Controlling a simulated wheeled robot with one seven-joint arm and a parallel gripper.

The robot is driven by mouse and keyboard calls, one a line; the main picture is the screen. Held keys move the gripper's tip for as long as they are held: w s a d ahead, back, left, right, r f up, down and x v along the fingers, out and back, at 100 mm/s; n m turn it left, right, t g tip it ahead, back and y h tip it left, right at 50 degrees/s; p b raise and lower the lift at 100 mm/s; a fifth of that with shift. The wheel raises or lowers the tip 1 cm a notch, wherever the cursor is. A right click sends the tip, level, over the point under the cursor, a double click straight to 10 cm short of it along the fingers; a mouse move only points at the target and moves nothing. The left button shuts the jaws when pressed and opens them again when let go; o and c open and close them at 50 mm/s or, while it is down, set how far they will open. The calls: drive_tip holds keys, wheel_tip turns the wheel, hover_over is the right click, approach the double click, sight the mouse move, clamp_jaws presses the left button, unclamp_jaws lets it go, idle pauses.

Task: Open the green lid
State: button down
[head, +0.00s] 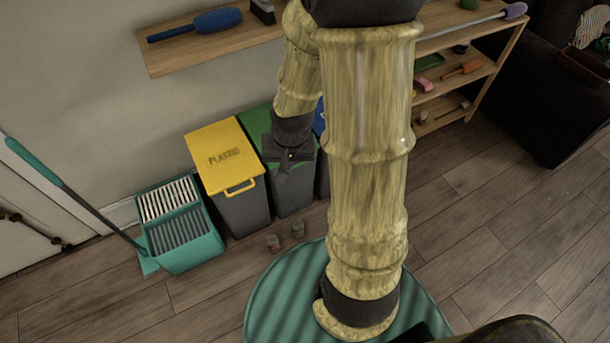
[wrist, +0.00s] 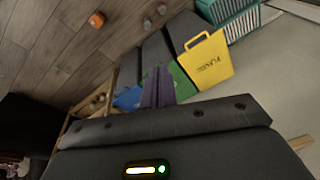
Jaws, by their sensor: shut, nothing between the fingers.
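The green lid (head: 255,119) is on the middle bin of a row against the wall, and it looks closed. My forearm and gripper hide part of it in the head view. My gripper (head: 283,172) is shut and empty, over the front part of the green lid; I cannot tell whether it touches. In the wrist view the shut fingers (wrist: 158,84) stand in front of the green lid (wrist: 183,83), covering some of it.
The yellow lid (head: 224,157) is closed beside it on the left; the blue lid (wrist: 128,98) is on the other side. A teal bin (head: 190,252) and broom stand left. A wooden shelf (head: 205,48) hangs above.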

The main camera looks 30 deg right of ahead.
drive_tip(key=w+d+f+m+t+y+b, duration=0.1)
drive_tip(key=w+d+f+m+b, duration=0.3)
drive_tip(key=f, duration=0.6)
drive_tip(key=w+f+m+t+y+b, duration=0.1)
drive_tip(key=f+m+t+b, duration=0.1)
drive_tip(key=f+m+b, duration=0.65)
drive_tip(key=w+d+f+m+t+y+b, duration=0.1)
drive_tip(key=w+d+f+m+y, duration=0.15)
drive_tip(key=f, duration=1.05)
drive_tip(key=w+d+f+m+t+h+b, duration=0.4)
drive_tip(key=d+f+m+b, duration=0.4)
drive_tip(key=m, duration=0.8)
drive_tip(key=shift+w+d+f+m+t, duration=0.3)
drive_tip(key=shift+w+d+f+t, duration=0.5)
drive_tip(key=shift+d, duration=0.3)
drive_tip(key=shift+f, duration=0.1)
drive_tip(key=b+x, duration=0.3)
drive_tip(key=x, duration=0.6)
drive_tip(key=shift+w+r, duration=0.4)
drive_tip(key=shift+r, duration=0.45)
drive_tip(key=shift+w+r, duration=0.35)
drive_tip(key=shift+r, duration=0.5)
